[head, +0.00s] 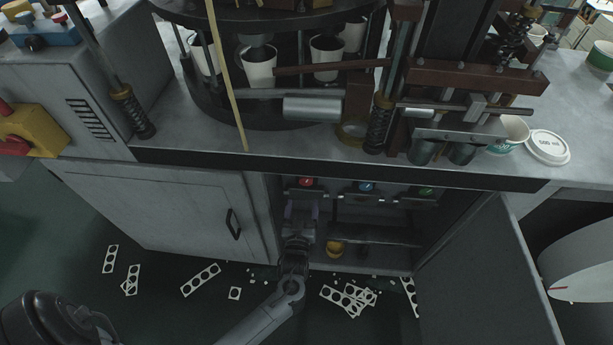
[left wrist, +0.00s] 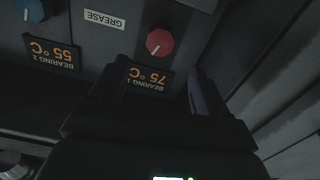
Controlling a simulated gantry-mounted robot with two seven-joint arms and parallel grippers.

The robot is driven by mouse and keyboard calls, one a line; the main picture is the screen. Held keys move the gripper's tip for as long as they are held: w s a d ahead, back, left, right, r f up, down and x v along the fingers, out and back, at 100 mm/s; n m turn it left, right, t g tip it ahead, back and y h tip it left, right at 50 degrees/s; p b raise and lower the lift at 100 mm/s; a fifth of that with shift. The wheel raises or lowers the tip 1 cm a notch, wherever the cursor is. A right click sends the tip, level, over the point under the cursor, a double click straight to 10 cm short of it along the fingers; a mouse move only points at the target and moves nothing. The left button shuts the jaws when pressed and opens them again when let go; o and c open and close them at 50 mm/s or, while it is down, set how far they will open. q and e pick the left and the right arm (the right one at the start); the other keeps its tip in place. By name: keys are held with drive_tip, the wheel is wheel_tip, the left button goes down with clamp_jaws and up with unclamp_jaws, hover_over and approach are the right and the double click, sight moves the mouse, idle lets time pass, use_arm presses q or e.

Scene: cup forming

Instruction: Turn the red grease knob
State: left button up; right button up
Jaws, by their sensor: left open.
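The red grease knob (head: 306,182) is on a panel inside the open cabinet under the machine's table. In the left wrist view, the red knob (left wrist: 160,42) shows a white pointer line, beside an upside-down GREASE label (left wrist: 104,19). My left gripper (head: 302,208) is inside the cabinet opening, just below the red knob. Its fingers (left wrist: 157,88) are apart, with nothing between them but a "BEARING 1 75 °C" display (left wrist: 147,79). The knob lies ahead of the fingertips and appears clear of them. My right gripper does not show.
A blue knob (head: 366,186) and a green knob (head: 426,191) sit right of the red one. The table edge (head: 330,170) overhangs the opening. An open cabinet door (head: 480,275) stands at right. A yellow object (head: 335,248) is low in the cabinet. Punched scraps (head: 345,298) litter the floor.

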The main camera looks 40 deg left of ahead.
sight(306, 182)
use_arm(q)
drive_tip(key=b+x, duration=0.2)
drive_tip(key=x, duration=0.6)
drive_tip(key=shift+w+a, duration=0.15)
drive_tip(key=shift+w, duration=0.1)
drive_tip(key=shift+b+x, duration=0.4)
drive_tip(key=shift+x, duration=0.45)
drive_tip(key=shift+c, duration=0.2)
drive_tip(key=c, duration=1)
